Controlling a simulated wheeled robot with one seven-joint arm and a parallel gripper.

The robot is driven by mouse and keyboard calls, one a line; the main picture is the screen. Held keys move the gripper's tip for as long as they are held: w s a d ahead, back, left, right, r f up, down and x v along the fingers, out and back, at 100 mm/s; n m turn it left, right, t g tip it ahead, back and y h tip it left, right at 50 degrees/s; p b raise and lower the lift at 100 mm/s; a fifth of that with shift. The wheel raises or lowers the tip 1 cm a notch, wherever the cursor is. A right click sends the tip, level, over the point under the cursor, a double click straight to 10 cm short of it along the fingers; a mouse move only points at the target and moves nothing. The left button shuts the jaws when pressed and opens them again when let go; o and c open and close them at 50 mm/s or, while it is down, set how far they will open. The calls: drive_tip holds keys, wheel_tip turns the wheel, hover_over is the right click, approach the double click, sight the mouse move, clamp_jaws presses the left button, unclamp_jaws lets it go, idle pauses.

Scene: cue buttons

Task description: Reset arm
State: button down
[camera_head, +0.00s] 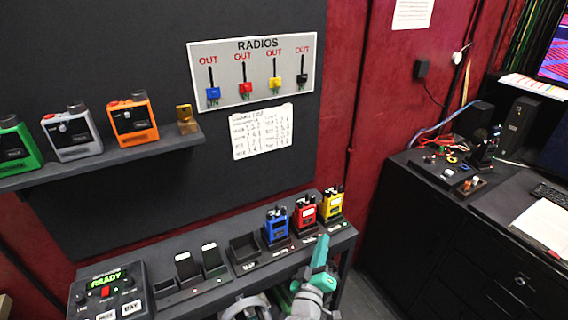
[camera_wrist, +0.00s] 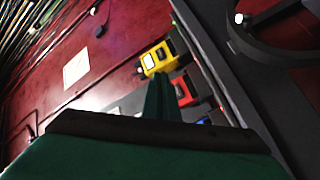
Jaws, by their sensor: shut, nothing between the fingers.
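My gripper (camera_head: 322,262) is the green-teal end of my arm, low in the middle of the head view, in front of the dark bench. Its fingers are shut with nothing between them. In the wrist view the closed green fingers (camera_wrist: 161,98) point up toward the radios. A blue radio (camera_head: 276,228), a red radio (camera_head: 305,214) and a yellow radio (camera_head: 331,205) stand upright in chargers on the bench behind my gripper. The yellow radio (camera_wrist: 158,58) and red radio (camera_wrist: 184,92) also show in the wrist view, apart from the fingers.
A control box reading READY (camera_head: 107,290) and chargers sit on the bench (camera_head: 343,238). A wall shelf (camera_head: 105,158) holds green, grey and orange units. A RADIOS board (camera_head: 250,70) with several OUT tags hangs above. A dark desk (camera_head: 440,220) stands at the right.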

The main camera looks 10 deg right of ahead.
drive_tip(key=s+a+f+y, duration=0.2)
drive_tip(key=s+a+f, duration=0.25)
drive_tip(key=s, duration=0.25)
drive_tip(key=s+a+f+m+y, duration=0.1)
drive_tip(key=s+a+f+y, duration=0.1)
drive_tip(key=s+a+f, duration=0.4)
drive_tip(key=s+a+f+y, duration=0.2)
drive_tip(key=s+a, duration=0.1)
drive_tip(key=s, duration=0.5)
drive_tip(key=s+a+r+m+y, duration=0.1)
drive_tip(key=s+a+r, duration=0.1)
drive_tip(key=s, duration=0.9)
drive_tip(key=s+a+r+m+g+y, duration=0.1)
drive_tip(key=s+a+r+m, duration=0.1)
drive_tip(key=s, duration=0.8)
drive_tip(key=shift+s+a+m, duration=0.3)
drive_tip(key=shift+s+a, duration=0.1)
drive_tip(key=shift+a, duration=0.45)
